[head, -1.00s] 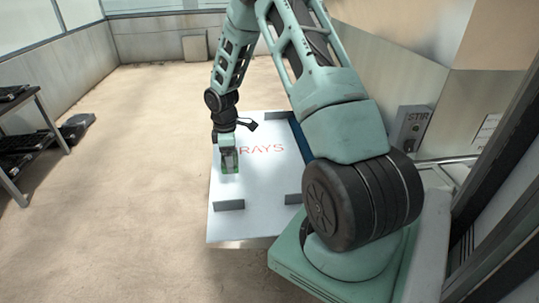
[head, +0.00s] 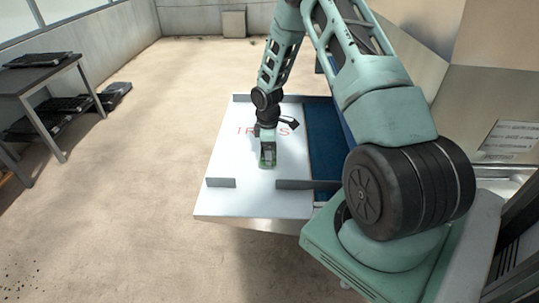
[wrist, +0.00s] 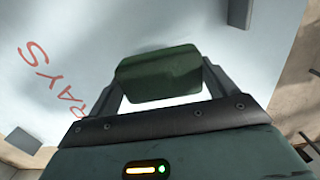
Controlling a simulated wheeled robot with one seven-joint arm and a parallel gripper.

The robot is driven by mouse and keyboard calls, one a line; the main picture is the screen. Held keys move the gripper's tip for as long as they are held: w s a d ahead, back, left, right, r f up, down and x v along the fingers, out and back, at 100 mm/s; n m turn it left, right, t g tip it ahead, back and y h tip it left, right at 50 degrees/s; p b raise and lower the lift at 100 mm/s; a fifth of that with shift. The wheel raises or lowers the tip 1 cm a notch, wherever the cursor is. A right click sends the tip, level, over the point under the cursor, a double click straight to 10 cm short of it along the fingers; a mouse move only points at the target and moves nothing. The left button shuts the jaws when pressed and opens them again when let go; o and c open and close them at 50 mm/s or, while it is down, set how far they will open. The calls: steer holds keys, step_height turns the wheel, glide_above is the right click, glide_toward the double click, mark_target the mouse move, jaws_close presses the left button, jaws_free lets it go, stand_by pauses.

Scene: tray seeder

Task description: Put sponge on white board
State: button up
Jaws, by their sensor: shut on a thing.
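The sponge (wrist: 158,75) is a dark green block. My gripper (head: 267,163) is shut on it, with a finger at each side in the wrist view. The white board (head: 228,160) is the broad white surface with red lettering, which reads as TRAYS though my gripper hides its middle in the head view. The sponge is over the board, below the lettering in the head view. Whether it touches the board or hangs just above it I cannot tell. In the wrist view the board (wrist: 60,25) lies behind the sponge, with part of the lettering at the left.
Grey low stops (head: 221,183) stand along the board's near edge. A blue strip (head: 325,140) adjoins the board at the right. A dark table (head: 40,75) with black trays stands at the far left. The floor between is clear.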

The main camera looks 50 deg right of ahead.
steer(key=shift+f+p, duration=0.45)
steer(key=shift+f, duration=1.7)
steer(key=o, duration=0.9)
steer(key=shift+f, duration=0.1)
step_height(320, 180, up, 12)
steer(key=b, duration=0.2)
steer(key=shift+w+a+f+b, duration=0.1)
steer(key=shift+w+a+b, duration=0.05)
steer(key=shift+b, duration=0.25)
steer(key=s+a+r, duration=0.2)
steer(key=a+r, duration=0.3)
steer(key=a, duration=0.6)
steer(key=s+a+r, duration=0.2)
steer(key=a+r, duration=0.3)
steer(key=a, duration=0.7)
steer(key=shift+m+y, duration=0.3)
steer(key=shift+y, duration=0.1)
steer(key=s+a+r, duration=0.2)
steer(key=s+a, duration=0.3)
steer(key=s, duration=0.2)
steer(key=s+a+r, duration=0.2)
steer(key=s+a, duration=0.3)
steer(key=s, duration=0.3)
steer(key=s+a+r, duration=0.2)
steer(key=s+a, duration=0.3)
steer(key=s, duration=0.2)
steer(key=shift+s+a+r, duration=0.1)
steer(key=shift+s+r, duration=0.2)
steer(key=shift+s, duration=0.1)
